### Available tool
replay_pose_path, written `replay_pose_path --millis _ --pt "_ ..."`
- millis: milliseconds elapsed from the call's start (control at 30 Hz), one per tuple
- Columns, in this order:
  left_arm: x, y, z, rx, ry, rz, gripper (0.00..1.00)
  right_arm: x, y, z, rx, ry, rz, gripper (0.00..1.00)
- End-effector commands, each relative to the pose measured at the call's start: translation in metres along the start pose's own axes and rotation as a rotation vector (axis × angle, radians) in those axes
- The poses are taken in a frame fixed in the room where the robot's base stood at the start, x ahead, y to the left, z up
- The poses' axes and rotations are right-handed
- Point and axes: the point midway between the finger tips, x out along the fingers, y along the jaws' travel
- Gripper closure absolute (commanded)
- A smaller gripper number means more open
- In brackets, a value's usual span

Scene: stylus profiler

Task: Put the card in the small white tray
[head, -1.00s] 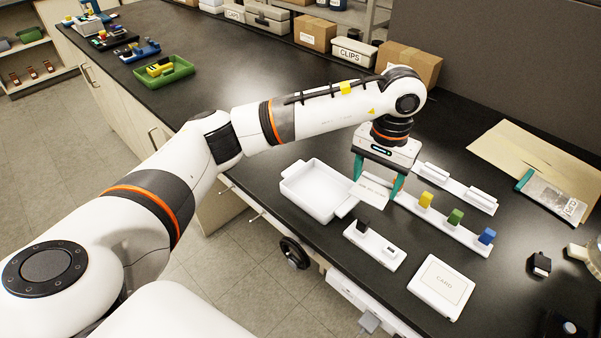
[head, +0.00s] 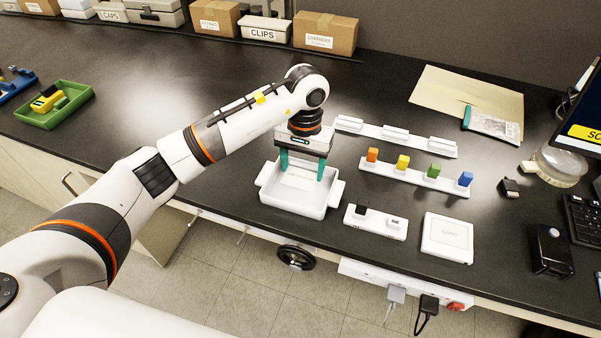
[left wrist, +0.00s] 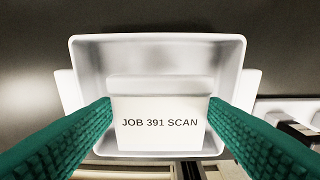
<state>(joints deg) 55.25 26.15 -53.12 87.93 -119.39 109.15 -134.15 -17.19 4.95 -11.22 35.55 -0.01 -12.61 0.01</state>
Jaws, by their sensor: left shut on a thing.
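My left gripper (head: 302,172) is shut on the card (head: 299,181), a white piece printed "JOB 391 SCAN". In the left wrist view the card (left wrist: 160,123) sits between the two green fingers (left wrist: 160,105), with its print facing the camera. The small white tray (head: 266,190) lies beneath the gripper near the bench's front edge. The card is over the tray's inside, within its rim as seen from the wrist; the tray (left wrist: 85,62) surrounds it there. I cannot tell whether the card touches the tray floor. My right gripper is not in view.
Dark bench left of the tray is clear.

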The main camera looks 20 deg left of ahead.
Motion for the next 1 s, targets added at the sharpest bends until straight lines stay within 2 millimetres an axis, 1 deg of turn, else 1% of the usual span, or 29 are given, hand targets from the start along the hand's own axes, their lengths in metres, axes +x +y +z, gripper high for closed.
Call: replay_pose_path --millis 133,333,567,733,767,800,867,1000 --pt "0.011 0.000 0.001 -0.001 0.002 0.000 0.54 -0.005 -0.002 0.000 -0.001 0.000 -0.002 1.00" --pt "0.037 0.000 0.002 -0.001 0.003 -0.001 0.54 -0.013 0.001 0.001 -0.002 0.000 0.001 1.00" --pt "0.040 0.000 0.004 0.000 -0.002 0.000 0.54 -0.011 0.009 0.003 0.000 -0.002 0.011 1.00" --pt "0.045 0.001 0.004 0.000 -0.002 0.001 0.54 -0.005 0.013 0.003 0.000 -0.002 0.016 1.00" --pt "0.043 0.001 0.004 0.000 -0.001 0.000 0.28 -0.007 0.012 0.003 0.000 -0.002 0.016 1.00" --pt "0.043 0.000 0.004 0.000 -0.001 0.000 0.22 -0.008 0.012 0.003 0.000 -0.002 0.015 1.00" --pt "0.043 0.000 0.004 0.000 -0.001 0.000 0.12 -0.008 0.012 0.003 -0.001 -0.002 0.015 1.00" --pt "0.043 0.000 0.004 0.000 -0.001 0.000 0.11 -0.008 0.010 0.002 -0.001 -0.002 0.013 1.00"
